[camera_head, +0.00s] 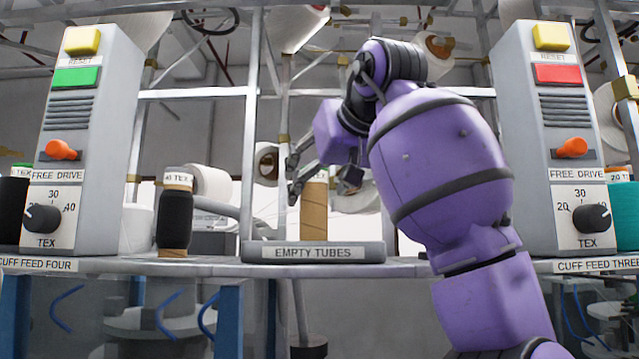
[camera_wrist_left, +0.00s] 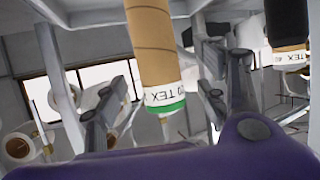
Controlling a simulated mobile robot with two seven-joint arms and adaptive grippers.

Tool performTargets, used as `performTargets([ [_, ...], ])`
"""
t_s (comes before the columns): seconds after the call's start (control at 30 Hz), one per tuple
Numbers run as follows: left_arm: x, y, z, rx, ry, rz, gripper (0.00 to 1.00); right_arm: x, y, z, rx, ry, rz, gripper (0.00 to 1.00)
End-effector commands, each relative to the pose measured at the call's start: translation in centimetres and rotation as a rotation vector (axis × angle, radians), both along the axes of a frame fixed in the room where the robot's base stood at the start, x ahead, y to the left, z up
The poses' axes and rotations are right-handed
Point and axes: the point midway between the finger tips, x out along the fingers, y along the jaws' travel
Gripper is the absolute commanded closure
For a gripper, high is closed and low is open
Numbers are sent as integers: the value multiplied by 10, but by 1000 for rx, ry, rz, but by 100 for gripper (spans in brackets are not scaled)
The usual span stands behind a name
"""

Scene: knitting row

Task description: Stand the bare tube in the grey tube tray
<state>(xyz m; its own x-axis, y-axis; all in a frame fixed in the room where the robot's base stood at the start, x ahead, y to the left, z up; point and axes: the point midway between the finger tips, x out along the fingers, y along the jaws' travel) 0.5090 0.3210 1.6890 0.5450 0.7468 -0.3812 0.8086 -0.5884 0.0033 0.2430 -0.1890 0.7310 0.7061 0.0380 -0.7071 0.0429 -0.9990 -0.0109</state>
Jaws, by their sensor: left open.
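The bare tube (camera_head: 314,208) is brown cardboard and stands upright at the grey tube tray (camera_head: 375,250), labelled EMPTY TUBES. Its lower end is hidden behind the tray's front wall, so I cannot see how it is seated. My left gripper (camera_head: 322,184) is open at the tube's upper end, with a finger on either side. In the left wrist view the tube (camera_wrist_left: 152,42) comes down between the open, spread fingers (camera_wrist_left: 168,92). Its printed label and green end band show there, and gaps remain beside it. My right gripper is not in view.
A dark wound cone (camera_head: 175,215) stands left of the tray; it seems to show in the wrist view (camera_wrist_left: 287,25). Grey control boxes, CUFF FEED FOUR (camera_head: 85,130) and CUFF FEED THREE (camera_head: 550,130), flank the tray. Metal frame posts rise behind it.

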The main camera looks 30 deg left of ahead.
Motion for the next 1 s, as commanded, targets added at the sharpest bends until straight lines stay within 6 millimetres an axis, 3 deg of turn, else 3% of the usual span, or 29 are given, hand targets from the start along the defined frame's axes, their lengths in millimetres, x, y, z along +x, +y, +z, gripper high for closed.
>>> performTargets([
  [0.17,-8,-12,8,1,-1,-1,34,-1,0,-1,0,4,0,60],
  [0.6,-56,-77,42,1,-3,-1,34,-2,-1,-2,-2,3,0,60],
  [1.0,-66,-90,48,-1,-1,0,34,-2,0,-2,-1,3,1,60],
])
